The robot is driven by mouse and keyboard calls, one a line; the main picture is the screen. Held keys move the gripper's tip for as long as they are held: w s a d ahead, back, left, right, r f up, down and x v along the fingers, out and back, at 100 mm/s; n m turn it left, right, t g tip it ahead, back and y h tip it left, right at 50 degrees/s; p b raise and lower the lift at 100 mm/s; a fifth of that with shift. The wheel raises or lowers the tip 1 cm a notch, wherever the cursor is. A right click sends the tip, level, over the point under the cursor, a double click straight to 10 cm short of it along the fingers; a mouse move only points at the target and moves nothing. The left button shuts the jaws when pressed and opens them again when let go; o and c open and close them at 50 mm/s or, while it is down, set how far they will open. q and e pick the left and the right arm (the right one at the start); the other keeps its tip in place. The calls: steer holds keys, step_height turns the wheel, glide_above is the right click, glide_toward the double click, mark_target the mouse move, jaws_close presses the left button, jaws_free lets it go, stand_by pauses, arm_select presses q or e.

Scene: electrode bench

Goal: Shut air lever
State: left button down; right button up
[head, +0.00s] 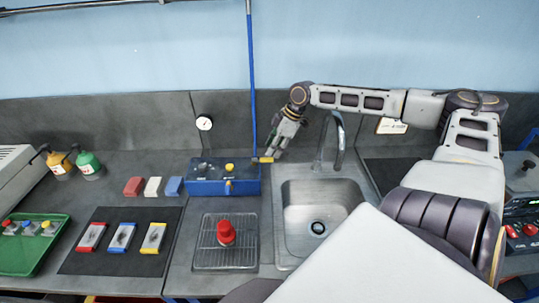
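A blue box (222,178) stands at the back of the bench, with a blue hose (252,80) running up the wall behind its right end. A yellow lever (263,160) sticks out at the box's upper right corner, by the foot of the hose, and lies roughly level. My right gripper (272,153) reaches in from the right and points down, with its fingertips right at the lever. I cannot tell whether they touch it or how far the fingers are apart. My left gripper is out of view.
A steel sink (290,235) with a tall tap (338,140) lies right of the box. A red knob-like piece (226,232) stands on a wire rack (208,257) in front. Coloured blocks (153,187), a dark mat (90,262), bottles (88,164) and a green tray (25,262) are at left.

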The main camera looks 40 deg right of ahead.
mark_target(268, 158)
steer(key=shift+b+x, duration=0.3)
steer(key=shift+x, duration=2.05)
steer(key=shift+c, duration=0.4)
jaws_close()
